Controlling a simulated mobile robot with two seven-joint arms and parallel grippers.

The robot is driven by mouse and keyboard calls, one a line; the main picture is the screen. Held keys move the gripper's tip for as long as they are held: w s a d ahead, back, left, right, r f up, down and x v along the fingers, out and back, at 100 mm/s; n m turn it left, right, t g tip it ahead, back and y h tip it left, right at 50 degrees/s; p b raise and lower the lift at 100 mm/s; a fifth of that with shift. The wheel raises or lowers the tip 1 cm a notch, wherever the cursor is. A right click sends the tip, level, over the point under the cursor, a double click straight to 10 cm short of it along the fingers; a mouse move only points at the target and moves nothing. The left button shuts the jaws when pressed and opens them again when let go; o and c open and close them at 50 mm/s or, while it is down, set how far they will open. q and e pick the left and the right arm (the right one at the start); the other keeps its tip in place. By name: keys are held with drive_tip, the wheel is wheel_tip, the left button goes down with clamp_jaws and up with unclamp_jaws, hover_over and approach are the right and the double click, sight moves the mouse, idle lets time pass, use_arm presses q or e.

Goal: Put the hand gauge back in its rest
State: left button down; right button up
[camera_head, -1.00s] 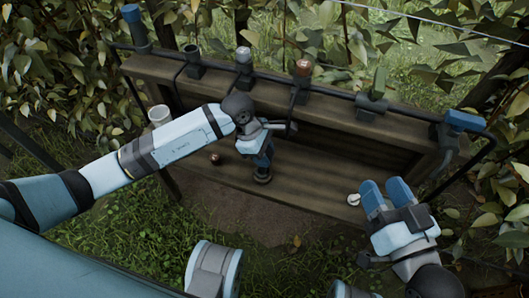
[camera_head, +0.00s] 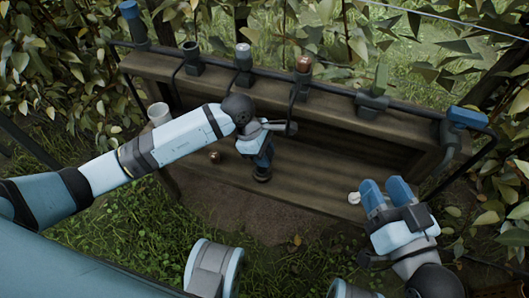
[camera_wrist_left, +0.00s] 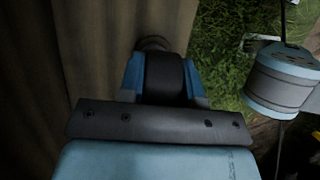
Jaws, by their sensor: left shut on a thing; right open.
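My left gripper (camera_head: 263,162) is low over the plank shelf (camera_head: 310,185). In the left wrist view its blue fingers are shut on a black, rounded thing (camera_wrist_left: 165,78), which I take to be the hand gauge. Most of it is hidden by the gripper, and I cannot tell whether its lower end touches the shelf. A dark holder (camera_head: 194,68) on the back rail stands empty and may be the gauge's rest. My right gripper (camera_head: 386,197) is open and empty at the shelf's front right.
Along the rail stand holders with a blue item (camera_head: 130,12), a silver-topped one (camera_head: 243,52), a copper-topped one (camera_head: 303,64), a green one (camera_head: 381,76) and a blue one (camera_head: 467,117). A white cup (camera_head: 159,114), small brown ball (camera_head: 214,156) and pale disc (camera_head: 354,198) are nearby.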

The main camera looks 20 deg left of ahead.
use_arm(q)
drive_tip(key=c, duration=0.7)
unclamp_jaws()
drive_tip(key=shift+c, duration=0.2)
drive_tip(key=p+v, duration=0.4)
drive_tip(key=v, duration=1)
use_arm(e)
drive_tip(key=shift+t, duration=0.9)
wheel_tip(320, 180, up, 6)
drive_tip(key=shift+s+d+f, duration=0.1)
drive_tip(key=shift+d+f, duration=0.05)
use_arm(q)
drive_tip(key=shift+f, duration=0.1)
